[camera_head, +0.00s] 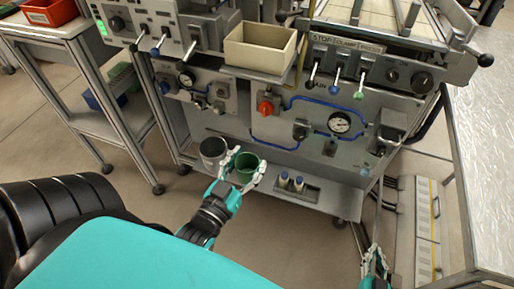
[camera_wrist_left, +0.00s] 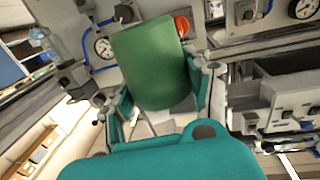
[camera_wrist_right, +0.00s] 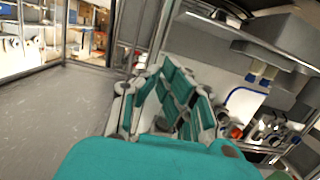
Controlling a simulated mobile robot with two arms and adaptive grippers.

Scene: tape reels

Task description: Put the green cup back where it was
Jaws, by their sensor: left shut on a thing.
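The green cup (camera_head: 245,165) is between the fingers of my left gripper (camera_head: 242,174), which is shut on it. In the head view it is over the lower shelf (camera_head: 330,201) of the grey machine, just right of a grey cup. I cannot tell whether it touches the shelf. In the left wrist view the green cup (camera_wrist_left: 150,65) fills the space between the fingers and looks tilted there. My right gripper (camera_head: 375,262) is low at the right, away from the cup, with nothing seen in it; its fingers (camera_wrist_right: 172,100) overlap in the wrist view.
The grey cup (camera_head: 213,150) stands close on the left. The machine panel with gauges and a red knob (camera_head: 265,107) rises behind. A metal table (camera_head: 490,150) is at the far right.

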